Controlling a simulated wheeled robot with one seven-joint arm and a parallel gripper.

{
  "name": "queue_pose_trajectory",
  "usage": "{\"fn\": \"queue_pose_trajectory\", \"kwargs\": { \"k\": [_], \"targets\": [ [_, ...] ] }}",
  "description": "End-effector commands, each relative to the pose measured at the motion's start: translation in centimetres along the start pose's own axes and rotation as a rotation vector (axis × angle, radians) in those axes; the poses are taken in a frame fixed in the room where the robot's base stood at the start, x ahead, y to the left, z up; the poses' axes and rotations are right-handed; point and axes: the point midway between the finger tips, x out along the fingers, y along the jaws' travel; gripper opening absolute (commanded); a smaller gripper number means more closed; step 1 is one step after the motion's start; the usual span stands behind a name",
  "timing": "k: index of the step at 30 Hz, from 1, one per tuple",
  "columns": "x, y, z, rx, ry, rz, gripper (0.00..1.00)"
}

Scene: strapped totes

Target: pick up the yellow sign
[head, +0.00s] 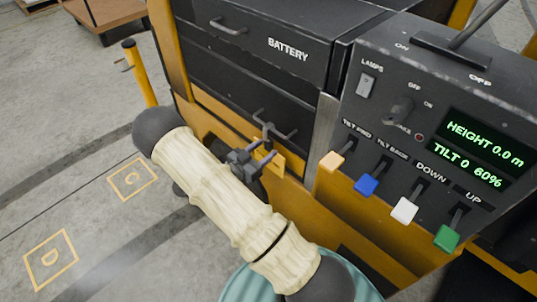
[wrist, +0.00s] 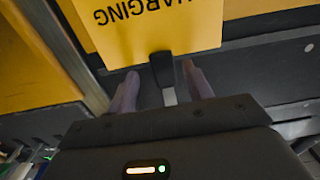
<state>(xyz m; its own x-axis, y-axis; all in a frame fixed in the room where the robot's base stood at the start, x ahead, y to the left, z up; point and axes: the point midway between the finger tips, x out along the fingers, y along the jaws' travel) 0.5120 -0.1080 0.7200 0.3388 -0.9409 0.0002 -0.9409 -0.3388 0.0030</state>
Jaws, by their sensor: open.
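The yellow sign (wrist: 150,25) fills the upper middle of the wrist view, with the word "CHARGING" upside down and partly cut off. Only a small part of the sign (head: 279,166) shows in the head view, below a dark handle on the machine's front; my gripper hides some of it. My gripper (head: 263,153) is open beside the sign. In the wrist view its two fingertips (wrist: 160,76) stand apart, one each side of a dark tab (wrist: 161,66) at the sign's edge. I cannot tell whether they touch it.
The handle (head: 272,130) sits under the drawer marked "BATTERY" (head: 255,40). A control panel with coloured levers (head: 403,208) is at the right. A yellow post (head: 140,75) stands at the left. Open floor with marked squares (head: 133,181) lies at lower left.

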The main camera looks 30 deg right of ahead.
Motion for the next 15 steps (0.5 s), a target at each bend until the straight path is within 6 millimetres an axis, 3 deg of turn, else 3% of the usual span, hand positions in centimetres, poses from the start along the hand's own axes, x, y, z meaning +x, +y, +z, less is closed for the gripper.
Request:
{"fn": "queue_pose_trajectory", "kwargs": {
  "k": [9,15],
  "targets": [
    [0.2,-0.1,0.0,0.001,0.000,-0.001,0.51],
    [2.5,-0.5,-0.3,0.003,0.000,0.001,0.51]
  ]
}}
